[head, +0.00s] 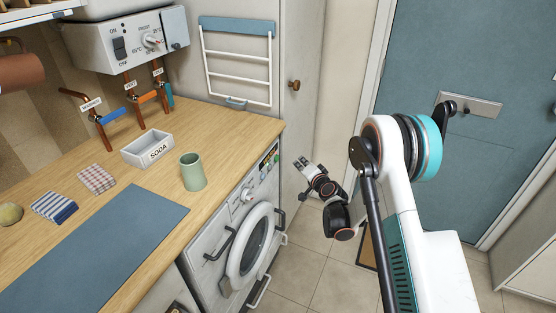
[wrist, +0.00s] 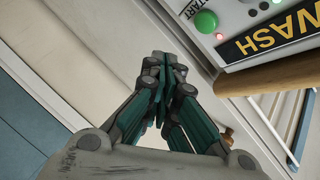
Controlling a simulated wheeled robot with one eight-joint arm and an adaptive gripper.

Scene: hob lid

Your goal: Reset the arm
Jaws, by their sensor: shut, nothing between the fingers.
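My gripper (head: 304,165) is at the end of my arm, in the air to the right of the wooden worktop and in front of the pale cabinet side. In the wrist view my gripper (wrist: 166,68) has its fingers together with nothing between them. The arm is bent, with its elbow high at the right in the head view. The gripper touches nothing that I can see.
The worktop (head: 228,121) holds a green cup (head: 193,172), a SODA tray (head: 148,149), folded cloths and a blue mat (head: 98,243). A washing machine (head: 237,240) stands below. A blue door (head: 465,150) is behind my arm. Floor is open between them.

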